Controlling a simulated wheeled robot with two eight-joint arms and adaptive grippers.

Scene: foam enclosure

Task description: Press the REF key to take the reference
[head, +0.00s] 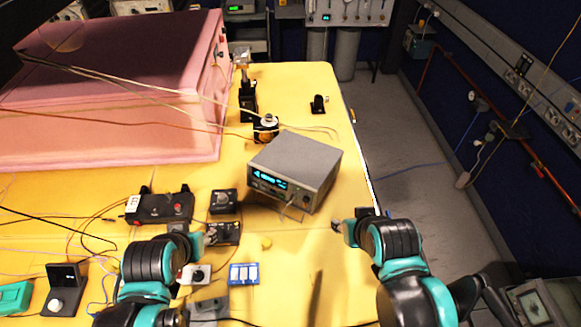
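A grey box instrument (308,160) with a lit blue display (268,179) stands on the yellow table, its front facing the lower left. Its front buttons are too small to read, so I cannot tell which one is the REF key. My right gripper (338,227) is to the lower right of the instrument, apart from it, pointing left over the table. My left gripper (203,239) is to the lower left of the instrument, beside a small black box with a knob (222,233). I cannot tell whether either gripper is open or shut, as the fingers are small and partly hidden.
A large pink foam enclosure (110,135) fills the back left of the yellow table (300,90). Several small boxes, a black two-knob unit (160,208) and a blue-white block (244,274) lie at the front left. Loose wires cross the left side. The table's right edge borders open floor.

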